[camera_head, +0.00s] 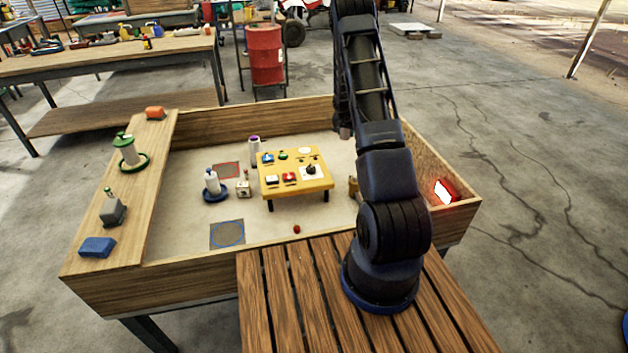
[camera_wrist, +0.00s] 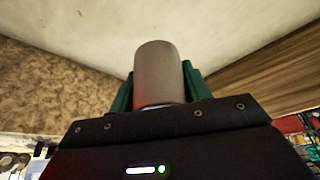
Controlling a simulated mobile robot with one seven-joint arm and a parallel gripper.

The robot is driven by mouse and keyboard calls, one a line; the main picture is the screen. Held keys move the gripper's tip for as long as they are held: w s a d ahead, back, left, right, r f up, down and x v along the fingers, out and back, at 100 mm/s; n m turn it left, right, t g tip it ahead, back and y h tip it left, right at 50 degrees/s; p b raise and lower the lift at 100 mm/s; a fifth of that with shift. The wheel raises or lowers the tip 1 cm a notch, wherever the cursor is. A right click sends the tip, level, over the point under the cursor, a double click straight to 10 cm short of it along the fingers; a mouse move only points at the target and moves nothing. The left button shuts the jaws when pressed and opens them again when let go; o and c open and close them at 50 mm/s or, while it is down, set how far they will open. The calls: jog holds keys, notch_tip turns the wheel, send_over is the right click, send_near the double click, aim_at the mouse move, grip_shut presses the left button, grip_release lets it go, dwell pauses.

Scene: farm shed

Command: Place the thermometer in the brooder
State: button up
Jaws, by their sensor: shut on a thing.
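The brooder (camera_head: 190,290) is a wooden-walled box with a pale sandy floor. My gripper (camera_wrist: 158,88) is shut on a plain grey cylinder (camera_wrist: 158,65), which stands out between its green fingers in the wrist view. No dial or scale shows on this side, so I cannot tell by its look whether it is the thermometer. A wooden wall (camera_wrist: 255,70) shows to its right in the wrist view, with a pale surface above. In the head view my arm hides the cylinder and most of the gripper.
A yellow low table (camera_head: 295,185) with small items stands in the brooder. A white bottle on a blue base (camera_head: 213,186), a purple-topped cylinder (camera_head: 253,150) and a red ball (camera_head: 296,229) stand around it. A glowing red lamp (camera_head: 445,191) is at the right wall. The left ledge (camera_head: 150,195) holds several things.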

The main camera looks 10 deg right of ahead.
aim_at(343, 167)
notch_tip(343, 167, down, 19)
jog(key=shift+f, duration=0.2)
dwell(0.5)
jog(key=shift+f, duration=0.15)
jog(key=o, duration=1)
jog(key=shift+o, duration=0.2)
